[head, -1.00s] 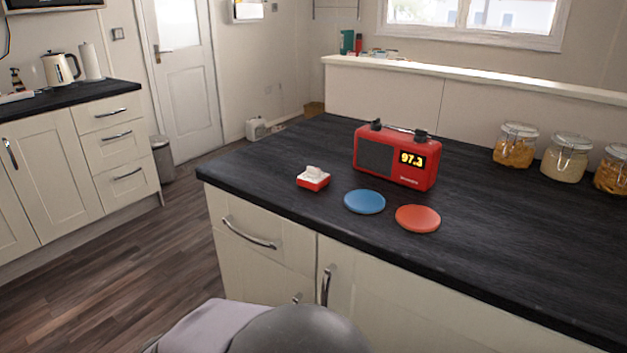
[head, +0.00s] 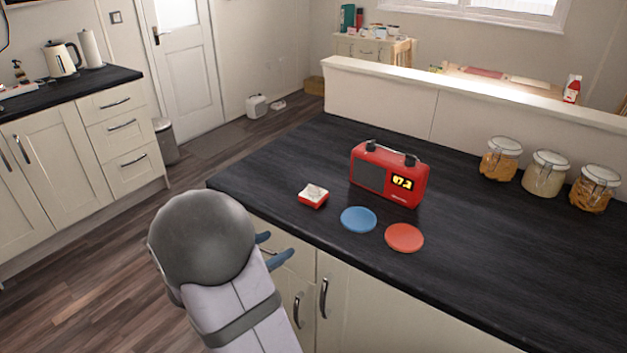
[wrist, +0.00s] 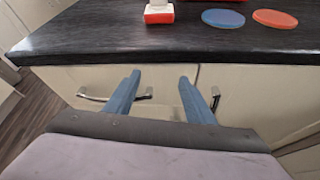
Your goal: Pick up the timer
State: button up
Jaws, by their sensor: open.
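The timer appears to be the small red block with a white top (head: 313,196), lying on the dark counter (head: 480,260) near its front left edge. Its lower part also shows at the top of the wrist view (wrist: 158,14). My gripper (head: 279,246) is in front of the cabinet, short of the counter edge and apart from the timer. In the wrist view the two blue fingers (wrist: 160,77) are spread with nothing between them. They appear below the counter edge, roughly in line with the timer.
A blue disc (head: 358,219) and a red disc (head: 404,237) lie right of the timer. A red radio (head: 388,174) stands behind them. Several glass jars (head: 546,174) stand at the right by a low partition (head: 390,100). The counter's front right is clear.

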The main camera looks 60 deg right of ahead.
aim_at(312, 188)
jog(key=w+d+r+n+h, duration=0.1)
jog(key=d+r, duration=0.1)
jog(key=w+d+r+n+t+h, duration=0.1)
jog(key=d, duration=0.1)
jog(key=w+d+r+n+h+b, duration=0.1)
jog(key=w+d+r, duration=0.1)
jog(key=shift+r+t, duration=0.3)
jog(key=s+d+g+h+b, duration=0.1)
jog(key=s+d+m+g+b, duration=0.1)
jog(key=shift+s+d+f+h, duration=0.1)
jog(key=shift+s+d+h, duration=0.05)
jog(key=shift+s+h, duration=0.25)
jog(key=shift+s+d, duration=0.15)
jog(key=shift+d+r+p, duration=0.2)
jog(key=shift+d+p, duration=0.15)
jog(key=shift+d, duration=1.15)
jog(key=shift+d+r+p, duration=0.2)
jog(key=shift+d+p, duration=0.15)
jog(key=shift+d, duration=1.8)
jog(key=shift+f, duration=0.1)
grip_shut()
